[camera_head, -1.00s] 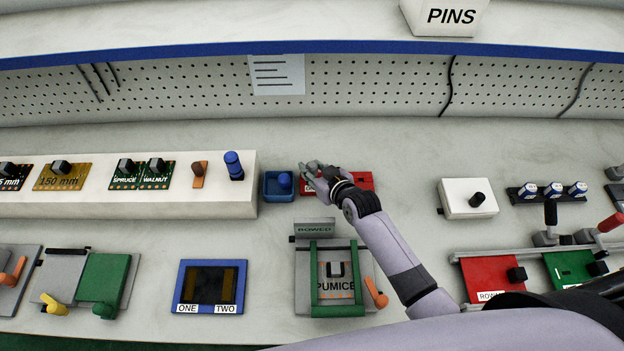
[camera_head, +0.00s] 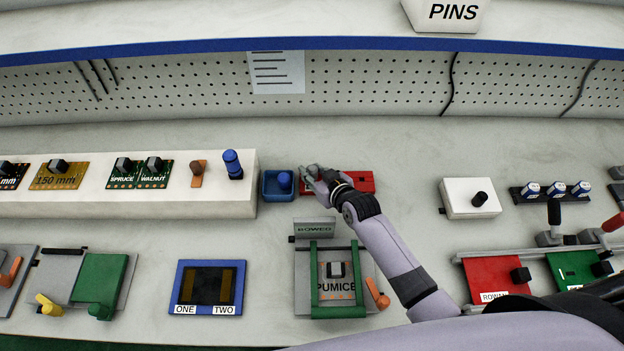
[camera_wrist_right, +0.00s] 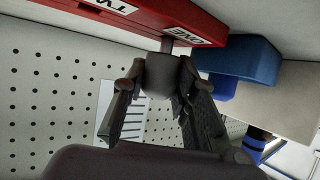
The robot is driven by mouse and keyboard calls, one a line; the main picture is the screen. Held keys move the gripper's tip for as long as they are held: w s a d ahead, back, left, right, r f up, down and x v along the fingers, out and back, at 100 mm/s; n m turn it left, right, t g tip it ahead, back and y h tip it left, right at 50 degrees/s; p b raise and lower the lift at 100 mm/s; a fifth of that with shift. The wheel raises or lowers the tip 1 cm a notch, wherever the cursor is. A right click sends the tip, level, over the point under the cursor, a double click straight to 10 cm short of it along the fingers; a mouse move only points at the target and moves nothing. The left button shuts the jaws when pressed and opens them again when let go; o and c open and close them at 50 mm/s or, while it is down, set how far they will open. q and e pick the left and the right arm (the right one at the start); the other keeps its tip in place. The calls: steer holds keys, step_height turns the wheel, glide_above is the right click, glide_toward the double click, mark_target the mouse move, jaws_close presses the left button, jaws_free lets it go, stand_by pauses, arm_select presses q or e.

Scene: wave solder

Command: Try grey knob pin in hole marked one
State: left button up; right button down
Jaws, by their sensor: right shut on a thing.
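The red block (camera_head: 364,180) sits on the bench at the middle, partly covered by my right arm. In the right wrist view the red block (camera_wrist_right: 150,12) carries labels ONE and TWO. My right gripper (camera_head: 310,178) is at the block's left end. In the wrist view my right gripper (camera_wrist_right: 158,90) is shut on the grey knob pin (camera_wrist_right: 160,74). The pin's stem (camera_wrist_right: 167,45) points at the block beside the ONE label. I cannot tell whether its tip is inside the hole. My left gripper is not in view.
A blue tray (camera_head: 268,196) with a blue knob (camera_head: 285,180) stands just left of the red block. A pumice fixture (camera_head: 300,270) stands in front, and a white box (camera_head: 455,207) to the right. Bare bench lies behind the block.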

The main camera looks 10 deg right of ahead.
steer(key=shift+s+f, duration=0.15)
steer(key=shift+f, duration=0.3)
stand_by(1.0)
steer(key=shift+r+p, duration=0.3)
steer(key=shift+r, duration=0.1)
steer(key=shift+r+p, duration=0.35)
steer(key=shift+r, duration=0.15)
steer(key=shift+r, duration=0.3)
steer(key=shift+r+p, duration=0.1)
steer(key=shift+p, duration=0.3)
steer(key=shift+r+p, duration=2.95)
steer(key=shift+p, duration=0.05)
